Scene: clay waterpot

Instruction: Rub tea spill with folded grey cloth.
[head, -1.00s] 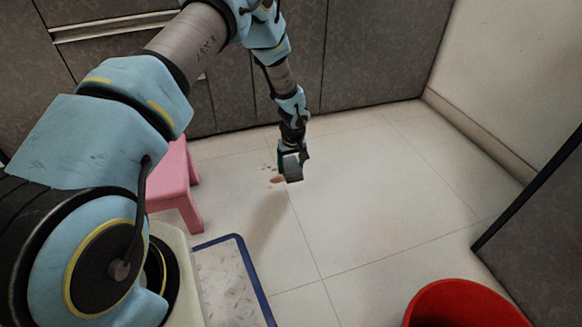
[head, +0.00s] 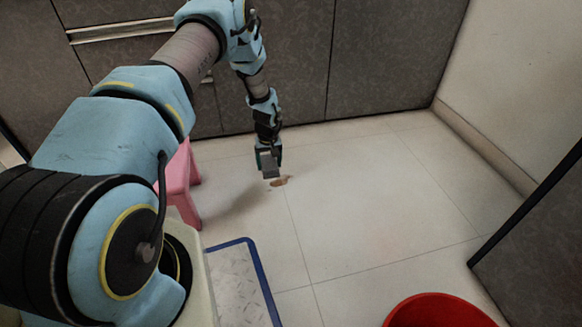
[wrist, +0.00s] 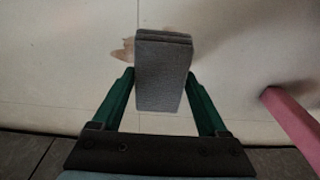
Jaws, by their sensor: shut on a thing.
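My gripper (head: 269,160) is shut on the folded grey cloth (wrist: 161,75), with one green finger on each side of it. In the head view the cloth (head: 270,168) hangs below the fingers. The brown tea spill (head: 281,181) lies on the pale tiled floor, just right of and below the cloth in the head view. In the wrist view part of the spill (wrist: 124,51) shows to the left of the cloth, and the cloth may hide more. I cannot tell for sure whether the cloth touches the floor; it looks held above it.
A pink stool (head: 181,184) stands left of my gripper, and its leg (wrist: 292,125) shows at the right in the wrist view. A red bucket (head: 440,312) is at the lower right. Dark cabinets (head: 380,60) line the back. Floor to the right is clear.

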